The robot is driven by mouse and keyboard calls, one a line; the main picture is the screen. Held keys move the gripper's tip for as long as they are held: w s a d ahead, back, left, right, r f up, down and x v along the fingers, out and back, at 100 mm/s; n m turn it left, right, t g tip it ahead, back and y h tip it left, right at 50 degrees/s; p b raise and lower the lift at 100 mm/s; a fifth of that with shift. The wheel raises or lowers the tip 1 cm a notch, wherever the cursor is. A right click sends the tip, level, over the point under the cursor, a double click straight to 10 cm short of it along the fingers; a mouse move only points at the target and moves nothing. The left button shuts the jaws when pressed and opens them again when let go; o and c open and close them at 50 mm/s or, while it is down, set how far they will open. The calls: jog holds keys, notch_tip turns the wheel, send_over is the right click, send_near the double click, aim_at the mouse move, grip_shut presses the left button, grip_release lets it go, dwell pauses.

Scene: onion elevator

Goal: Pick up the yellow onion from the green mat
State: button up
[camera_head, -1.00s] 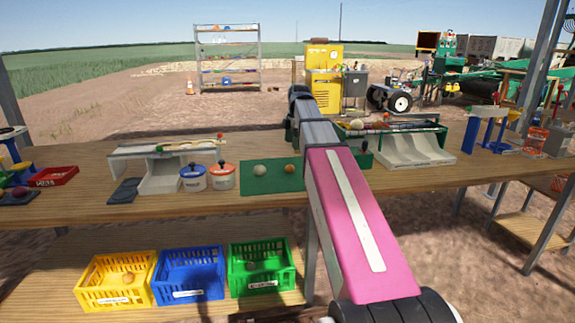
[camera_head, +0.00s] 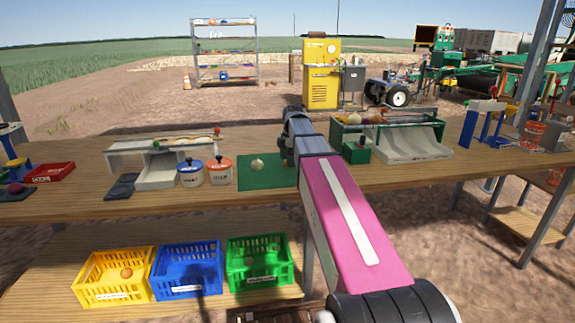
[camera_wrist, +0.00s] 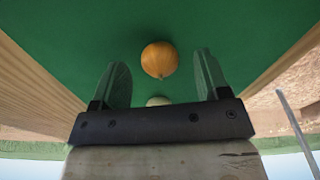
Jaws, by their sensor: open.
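The yellow onion (camera_wrist: 160,60) is round and orange-yellow. It sits on the green mat (camera_wrist: 70,35) in the wrist view, centred between the fingers and not visibly touched by either. A pale onion (camera_wrist: 158,101) shows partly behind the gripper's crossbar; in the head view it (camera_head: 257,165) lies on the mat (camera_head: 262,183). My gripper (camera_wrist: 161,75) is open and empty, facing the mat. In the head view my gripper (camera_head: 286,157) is at the mat's right side, and the yellow onion is hidden there behind it and the arm.
Two lidded jars (camera_head: 219,173) stand left of the mat. A small green box (camera_head: 357,150) and a grey chute (camera_head: 412,145) stand right of my arm. Yellow (camera_head: 88,290), blue (camera_head: 188,283) and green (camera_head: 259,272) crates sit on the lower shelf.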

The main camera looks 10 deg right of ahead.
jog(key=shift+f, duration=0.6)
jog(key=c, duration=1)
jog(key=shift+r, duration=0.1)
